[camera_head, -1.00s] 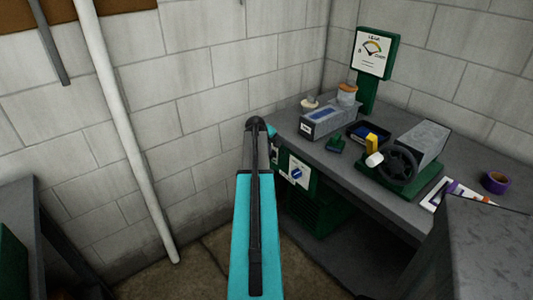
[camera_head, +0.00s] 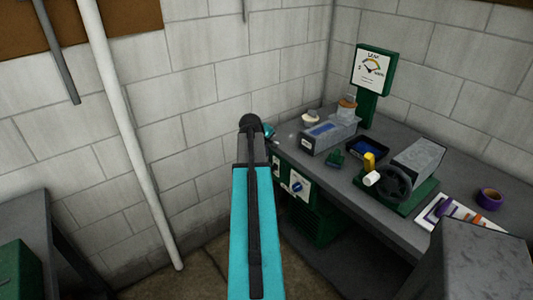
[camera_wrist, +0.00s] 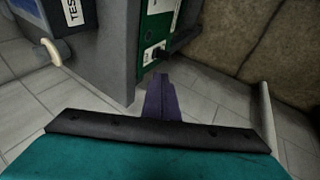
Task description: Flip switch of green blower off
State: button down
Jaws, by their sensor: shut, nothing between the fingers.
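The green blower (camera_head: 318,222) stands under the workbench, its front grille partly shaded. Above the grille is a white plate with a blue knob (camera_head: 296,187), and a smaller white plate (camera_head: 276,164) lies to its left, beside my arm. In the wrist view, my gripper (camera_wrist: 160,82) shows as shut, dark fingers with nothing between them. Its tips are close below a green panel (camera_wrist: 149,42) with white plates. A dark protruding part (camera_wrist: 184,40) is on that panel, just right of the fingertips; I cannot tell whether they touch. In the head view my arm hides the gripper.
The grey workbench (camera_head: 345,185) carries a grey box (camera_head: 327,136), a black tray (camera_head: 367,146), a handwheel device (camera_head: 394,182) and purple tape (camera_head: 490,198). A white pipe (camera_head: 130,140) runs down the left wall.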

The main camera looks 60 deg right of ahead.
jog(key=shift+p+v, duration=1)
jog(key=shift+v, duration=1.5)
